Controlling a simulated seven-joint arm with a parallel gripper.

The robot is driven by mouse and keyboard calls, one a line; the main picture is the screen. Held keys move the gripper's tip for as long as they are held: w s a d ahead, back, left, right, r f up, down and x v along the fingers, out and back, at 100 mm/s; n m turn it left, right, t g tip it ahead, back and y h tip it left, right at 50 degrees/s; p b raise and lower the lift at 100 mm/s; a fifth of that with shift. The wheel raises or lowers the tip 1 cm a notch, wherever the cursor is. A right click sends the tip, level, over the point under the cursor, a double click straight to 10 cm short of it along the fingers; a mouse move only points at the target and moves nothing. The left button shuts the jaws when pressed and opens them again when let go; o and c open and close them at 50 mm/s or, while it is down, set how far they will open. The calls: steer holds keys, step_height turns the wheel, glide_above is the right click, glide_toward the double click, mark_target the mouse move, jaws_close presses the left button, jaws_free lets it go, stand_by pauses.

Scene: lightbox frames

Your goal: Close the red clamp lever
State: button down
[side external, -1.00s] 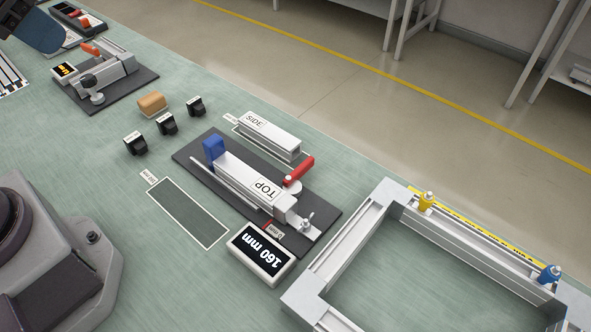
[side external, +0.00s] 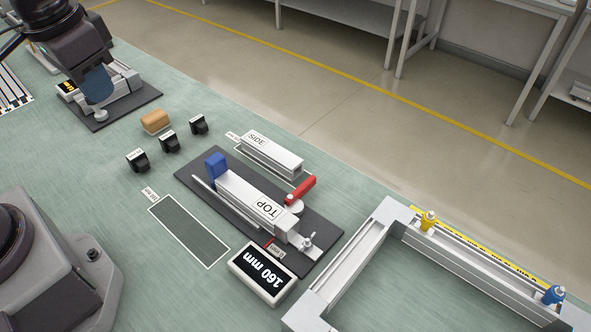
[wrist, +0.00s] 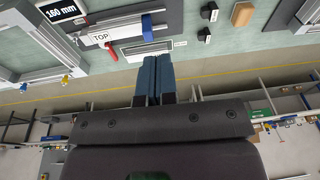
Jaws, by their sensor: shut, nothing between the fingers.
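The red clamp lever (side external: 301,189) stands at the right side of a white bar marked TOP (side external: 245,195), on a dark fixture plate (side external: 190,178) with a blue block (side external: 215,164) at one end. In the wrist view the lever (wrist: 112,52) shows small at the upper left, sticking out from the bar (wrist: 125,29). My gripper (side external: 97,88) is at the upper left of the side view, over or in front of another fixture and well apart from the lever. Its blue fingers (wrist: 153,80) are together and empty in the wrist view.
A 160 mm display (side external: 263,272) stands beside the fixture, with a SIDE bar (side external: 270,154) behind it. Several black blocks and a tan block (side external: 155,121) lie between my gripper and the fixture. A large metal frame (side external: 350,262) stands at right. An outlined grey area (side external: 188,230) is empty.

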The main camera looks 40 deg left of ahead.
steer(key=w+d+f+m+g+h, duration=0.1)
steer(key=w+d+f+g+h, duration=0.1)
steer(key=w+f, duration=0.6)
steer(key=t+h, duration=0.3)
steer(key=h, duration=0.2)
glide_toward(301, 191)
steer(key=s+a, duration=0.2)
steer(key=a, duration=0.1)
steer(key=w+t, duration=0.1)
steer(key=w+r+m, duration=0.1)
steer(key=w, duration=0.1)
steer(key=shift+t+y, duration=0.3)
steer(key=shift+t, duration=0.1)
steer(key=x, duration=1)
